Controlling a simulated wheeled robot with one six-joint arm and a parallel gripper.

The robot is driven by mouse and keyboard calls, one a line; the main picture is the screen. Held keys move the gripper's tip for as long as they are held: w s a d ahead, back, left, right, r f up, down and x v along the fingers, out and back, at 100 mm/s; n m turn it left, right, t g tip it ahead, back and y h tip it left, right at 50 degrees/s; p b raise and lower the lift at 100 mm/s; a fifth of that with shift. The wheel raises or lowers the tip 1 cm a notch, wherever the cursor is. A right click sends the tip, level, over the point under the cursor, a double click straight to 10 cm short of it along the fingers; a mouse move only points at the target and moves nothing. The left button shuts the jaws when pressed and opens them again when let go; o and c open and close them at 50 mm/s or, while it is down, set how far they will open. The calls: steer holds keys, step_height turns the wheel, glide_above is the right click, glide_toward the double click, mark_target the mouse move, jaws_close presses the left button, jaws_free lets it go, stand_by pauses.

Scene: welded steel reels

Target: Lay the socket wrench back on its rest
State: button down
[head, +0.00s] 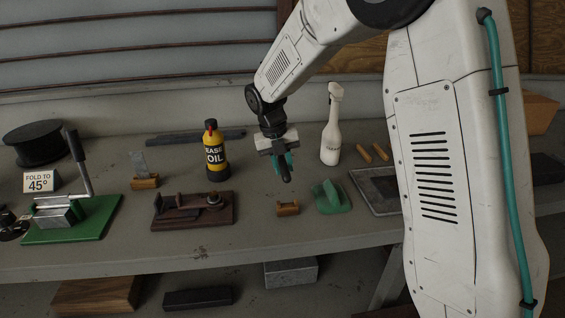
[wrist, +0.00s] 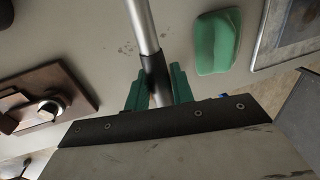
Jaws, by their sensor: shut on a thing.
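My gripper (head: 283,163) is shut on the socket wrench (head: 286,174) and holds it above the bench. In the head view only a short dark end of the wrench shows below the teal fingers. In the wrist view, the wrench (wrist: 143,25) is a bare metal rod with a black sleeve between the teal fingers, and it runs out of the top of the picture. A small wooden rest (head: 288,209) with a notched top stands empty on the bench, below and in front of my gripper. I cannot make out the rest in the wrist view.
A green block (head: 331,197) stands just right of the rest, with a metal-framed tray (head: 375,190) beyond. A dark brown fixture (head: 193,211) is to the left. Behind stand an oil bottle (head: 215,153) and a white spray bottle (head: 332,135). The bench front edge is clear.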

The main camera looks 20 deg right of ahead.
steer(key=shift+a+x, duration=0.2)
steer(key=shift+x, duration=0.7)
steer(key=shift+a+x, duration=0.15)
steer(key=shift+x, duration=0.7)
steer(key=shift+a+x, duration=0.2)
steer(key=shift+x, duration=0.7)
steer(key=shift+w+f, duration=0.1)
steer(key=shift+f, duration=1)
steer(key=c, duration=1.1)
jaws_free()
steer(key=shift+v, duration=3.95)
